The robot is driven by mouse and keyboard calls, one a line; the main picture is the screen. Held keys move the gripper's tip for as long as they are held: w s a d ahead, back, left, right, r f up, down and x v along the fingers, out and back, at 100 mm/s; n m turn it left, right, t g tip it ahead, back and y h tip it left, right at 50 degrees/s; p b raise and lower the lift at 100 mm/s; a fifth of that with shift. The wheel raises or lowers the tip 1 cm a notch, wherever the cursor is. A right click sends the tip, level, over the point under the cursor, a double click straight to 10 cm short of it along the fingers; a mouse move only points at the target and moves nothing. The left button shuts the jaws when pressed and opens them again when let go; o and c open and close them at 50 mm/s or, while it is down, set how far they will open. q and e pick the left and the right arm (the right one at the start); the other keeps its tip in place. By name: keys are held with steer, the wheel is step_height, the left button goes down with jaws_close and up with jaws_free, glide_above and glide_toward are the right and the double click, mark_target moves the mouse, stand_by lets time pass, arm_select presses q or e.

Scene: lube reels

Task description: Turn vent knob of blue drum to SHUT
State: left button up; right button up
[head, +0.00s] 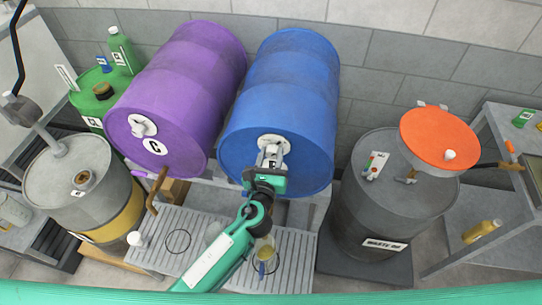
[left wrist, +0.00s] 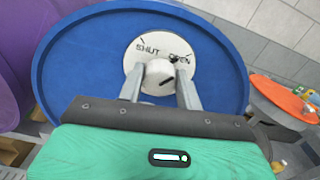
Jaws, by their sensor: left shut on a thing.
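The blue drum (head: 290,95) lies on its side on a rack, its round end facing me. On that end is a pale dial plate (left wrist: 143,48) marked SHUT at left and OPEN at right. The vent knob (left wrist: 160,76) is a white round knob in the middle of the plate, with a dark mark low on its face. My left gripper (head: 271,160) reaches up to the drum end. In the left wrist view its two fingers (left wrist: 158,88) stand on either side of the knob, shut on it. My right gripper is not in view.
A purple drum (head: 188,80) lies close on the left of the blue one. Below is a slatted grey tray (head: 205,225). A grey waste oil drum (head: 365,215) with an orange disc (head: 440,138) stands at right. A grey and yellow drum (head: 70,170) stands at left.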

arm_select(q)
steer(key=n+b, duration=0.2)
steer(key=n, duration=0.2)
steer(key=shift+a+f, duration=0.1)
steer(key=shift+f, duration=0.1)
steer(key=n+b, duration=0.2)
steer(key=n, duration=0.3)
steer(key=n+b, duration=0.1)
steer(key=n, duration=0.2)
steer(key=shift+n, duration=0.3)
steer(key=shift+a+n+b, duration=0.1)
steer(key=shift+n+b, duration=0.6)
steer(key=shift+n, duration=1.3)
steer(key=o, duration=1)
